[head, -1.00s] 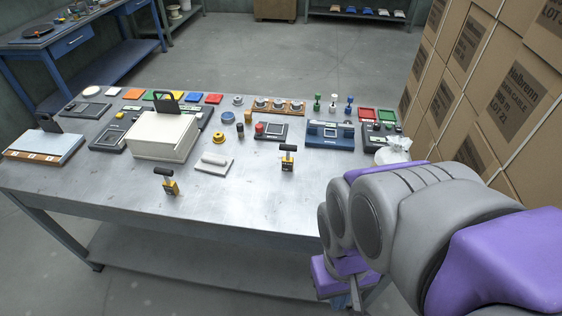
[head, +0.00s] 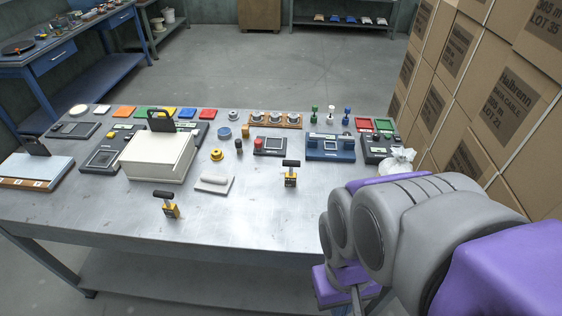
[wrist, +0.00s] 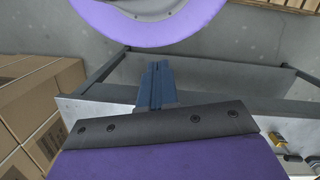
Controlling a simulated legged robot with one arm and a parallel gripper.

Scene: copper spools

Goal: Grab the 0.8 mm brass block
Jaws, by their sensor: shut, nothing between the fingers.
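Two small brass-yellow blocks with black T-shaped handles stand upright on the metal table (head: 110,205). One block (head: 170,211) is near the front edge, left of centre. The other block (head: 290,180) is further back and to the right. Their labels are too small to read, so I cannot tell which is 0.8 mm. My gripper shows in the wrist view (wrist: 156,68) as blue fingers, shut and empty, apart from both blocks. A yellow block with a black handle (wrist: 280,141) shows at that view's right edge; I cannot tell which one it is.
A cream box (head: 157,158), a blue device (head: 330,148), a grey roll on a plate (head: 214,185) and a white bag (head: 398,162) stand on the table. Stacked cartons (head: 470,110) rise at the right. The table's front left is mostly clear.

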